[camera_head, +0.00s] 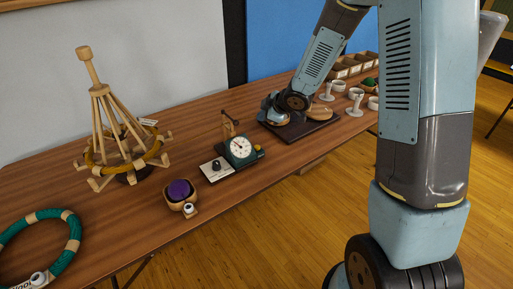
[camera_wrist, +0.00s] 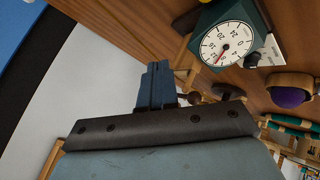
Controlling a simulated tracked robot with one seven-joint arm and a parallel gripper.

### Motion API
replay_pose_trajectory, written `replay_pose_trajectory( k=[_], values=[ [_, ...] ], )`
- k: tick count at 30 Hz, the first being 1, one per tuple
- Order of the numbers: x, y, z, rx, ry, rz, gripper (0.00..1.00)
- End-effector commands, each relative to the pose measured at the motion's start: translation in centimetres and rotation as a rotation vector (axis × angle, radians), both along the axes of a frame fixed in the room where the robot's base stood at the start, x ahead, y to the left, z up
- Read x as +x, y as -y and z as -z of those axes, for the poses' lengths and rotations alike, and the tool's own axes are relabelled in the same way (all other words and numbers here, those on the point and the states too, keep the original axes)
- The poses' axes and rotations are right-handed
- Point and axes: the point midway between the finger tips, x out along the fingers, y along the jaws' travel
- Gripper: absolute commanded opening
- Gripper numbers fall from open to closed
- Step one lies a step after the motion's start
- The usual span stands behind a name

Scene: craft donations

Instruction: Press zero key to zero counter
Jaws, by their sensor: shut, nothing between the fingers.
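The counter (camera_head: 240,148) is a dark green box with a round white dial and a pointer, standing mid-table. Its dial (camera_wrist: 228,45) also shows in the wrist view, upper right, with a red pointer; I cannot read its value exactly. A small yellow part (camera_head: 259,149) sits at the counter's right side. A black knob (camera_head: 216,165) stands on a white plate in front-left of it. I cannot tell which part is the zero key. My gripper (camera_wrist: 156,70) has its fingers together and empty, apart from the counter. In the head view its end is over the dark board, right of the counter.
A wooden post frame (camera_head: 229,125) stands just behind the counter. A bowl with a purple ball (camera_head: 180,191) is at the front left. White cups (camera_head: 354,105) and trays are at the right.

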Motion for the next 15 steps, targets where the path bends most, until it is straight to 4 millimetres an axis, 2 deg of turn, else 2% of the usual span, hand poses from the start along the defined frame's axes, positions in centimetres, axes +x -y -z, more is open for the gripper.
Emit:
replay_pose_trajectory(
  k=[1, 4, 15],
  values=[
    [-0.12, -0.62, 0.79, 0.004, -0.005, -0.026, 0.0],
    [-0.23, -1.27, 1.5, 0.011, -0.006, -0.059, 0.0],
    [-0.28, -1.51, 1.69, 0.015, -0.005, -0.071, 0.0]
  ],
)
